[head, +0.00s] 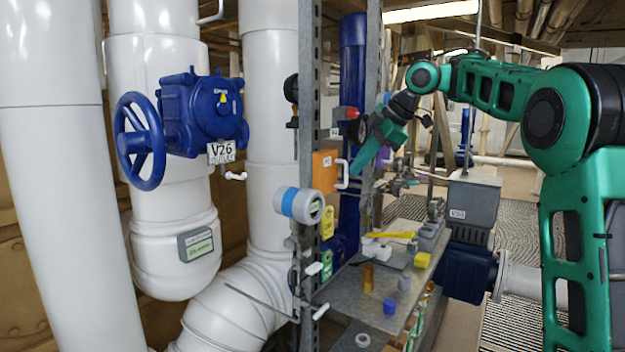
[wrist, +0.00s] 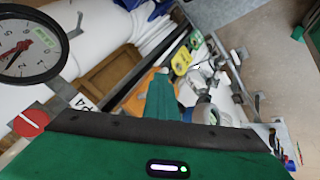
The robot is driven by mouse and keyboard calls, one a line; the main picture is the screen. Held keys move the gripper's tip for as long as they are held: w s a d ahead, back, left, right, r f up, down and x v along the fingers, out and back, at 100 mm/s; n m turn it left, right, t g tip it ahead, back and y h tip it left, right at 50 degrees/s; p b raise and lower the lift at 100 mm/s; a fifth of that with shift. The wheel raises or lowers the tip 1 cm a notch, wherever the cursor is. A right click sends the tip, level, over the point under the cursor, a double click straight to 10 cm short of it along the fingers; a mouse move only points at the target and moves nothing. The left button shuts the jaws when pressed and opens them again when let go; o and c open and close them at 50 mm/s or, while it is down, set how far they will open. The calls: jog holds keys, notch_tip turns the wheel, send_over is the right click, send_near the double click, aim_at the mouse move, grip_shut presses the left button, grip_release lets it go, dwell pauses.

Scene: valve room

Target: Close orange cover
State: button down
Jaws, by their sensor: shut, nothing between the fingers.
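The orange cover (head: 325,171) is on the upright slotted metal post in the head view. It has a small white label and a white handle (head: 342,174) at its right side. I cannot tell how far open it stands. My gripper (head: 357,169) is shut and empty, pointing down and left, with its tips just right of the handle. I cannot tell whether they touch. In the wrist view the shut green fingers (wrist: 162,96) cover part of the orange cover (wrist: 137,98).
A metal shelf (head: 345,290) with several small coloured objects is below the gripper. A round blue-and-white gauge (head: 298,205) sits below the cover. A blue valve (head: 200,115) with a handwheel is at left. A dial gauge (wrist: 28,45) shows close in the wrist view.

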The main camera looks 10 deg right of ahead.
jog(key=shift+w+a, duration=0.1)
jog(key=shift+w, duration=0.05)
jog(key=s+d+r, duration=0.4)
jog(key=d+r, duration=0.4)
jog(key=shift+s+d, duration=0.15)
jog(key=shift+s, duration=0.25)
dwell(0.8)
